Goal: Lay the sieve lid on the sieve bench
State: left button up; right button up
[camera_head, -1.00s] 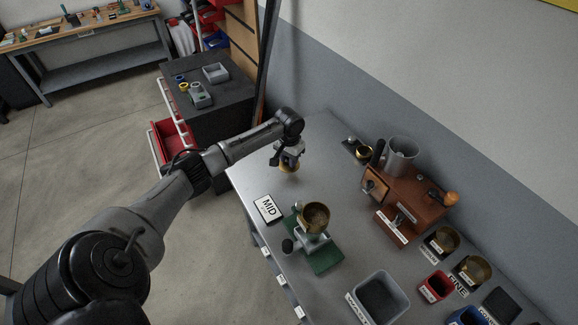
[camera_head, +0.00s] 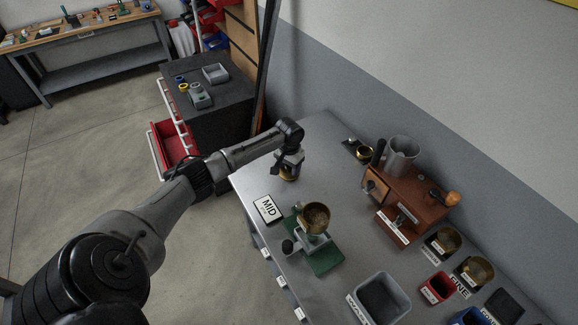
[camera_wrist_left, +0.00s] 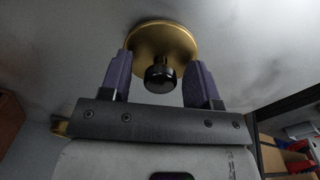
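The sieve lid (camera_wrist_left: 150,36) is a round brass disc with a black knob (camera_wrist_left: 160,76). In the left wrist view it appears to lie on the grey bench top with its knob toward me. My left gripper's purple fingers (camera_wrist_left: 160,82) stand on either side of the knob, with a visible gap on each side, so it is open. In the head view my left gripper (camera_head: 289,174) points down at the far left part of the grey bench (camera_head: 318,140) and hides most of the lid. My right gripper is not in view.
A MID card (camera_head: 268,208) lies nearby on the bench, close to its front edge. A brass cup (camera_head: 315,217) sits on a green-based stand (camera_head: 325,259). A brown wooden grinder (camera_head: 412,204) stands at the back. A grey bin (camera_head: 383,299) and small cups are farther right.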

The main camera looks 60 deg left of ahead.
pick_arm(q)
jog(key=shift+r, duration=0.1)
notch_tip(320, 180, up, 12)
jog(key=p, duration=0.2)
dwell(0.5)
jog(key=shift+r, duration=0.1)
